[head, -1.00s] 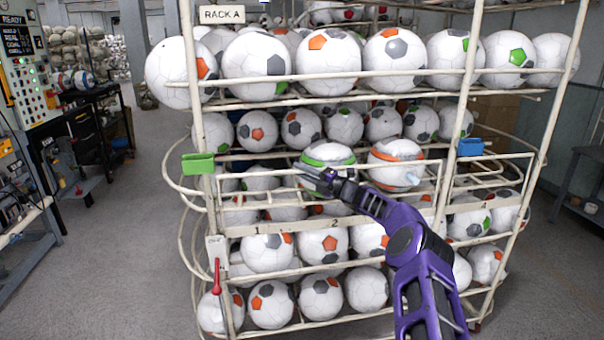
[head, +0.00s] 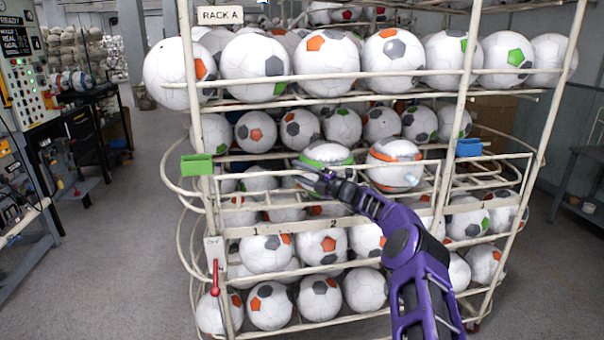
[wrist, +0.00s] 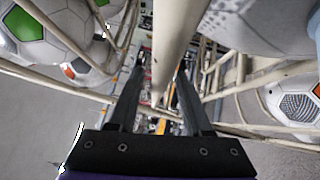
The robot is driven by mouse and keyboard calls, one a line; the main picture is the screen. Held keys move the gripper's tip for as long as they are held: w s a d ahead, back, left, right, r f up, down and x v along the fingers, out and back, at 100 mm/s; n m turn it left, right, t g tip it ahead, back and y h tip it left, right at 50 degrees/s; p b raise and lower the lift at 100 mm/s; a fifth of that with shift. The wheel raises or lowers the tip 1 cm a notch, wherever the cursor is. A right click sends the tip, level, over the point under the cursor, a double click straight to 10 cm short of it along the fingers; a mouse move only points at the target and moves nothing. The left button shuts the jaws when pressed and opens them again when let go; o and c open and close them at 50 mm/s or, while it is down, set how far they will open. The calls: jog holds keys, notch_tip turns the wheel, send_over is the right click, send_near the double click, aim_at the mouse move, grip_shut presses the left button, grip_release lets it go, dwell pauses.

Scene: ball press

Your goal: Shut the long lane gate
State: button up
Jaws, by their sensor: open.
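The rack (head: 206,130) holds soccer balls on several levels. White bars form a front frame at its middle level, with a long upper rail (head: 250,172) running left to right. I cannot tell for certain which bar is the long lane gate. A green tab (head: 197,164) sits at the left post and a blue tab (head: 469,147) at the right post. My gripper (head: 300,180) is at this frame, in front of a green-banded ball (head: 326,157). In the wrist view, my gripper (wrist: 160,75) is open, with a thick white bar (wrist: 177,35) between its fingers; contact is unclear.
An orange-banded ball (head: 395,160) lies right of the green-banded one. A red-handled lever (head: 215,277) hangs at the rack's lower left. Curved rails (head: 172,185) bulge from the left side. A control panel (head: 25,85) stands far left.

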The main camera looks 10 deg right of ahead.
jog(key=shift+d, duration=0.1)
jog(key=v, duration=1.7)
jog(key=shift+s+d, duration=0.1)
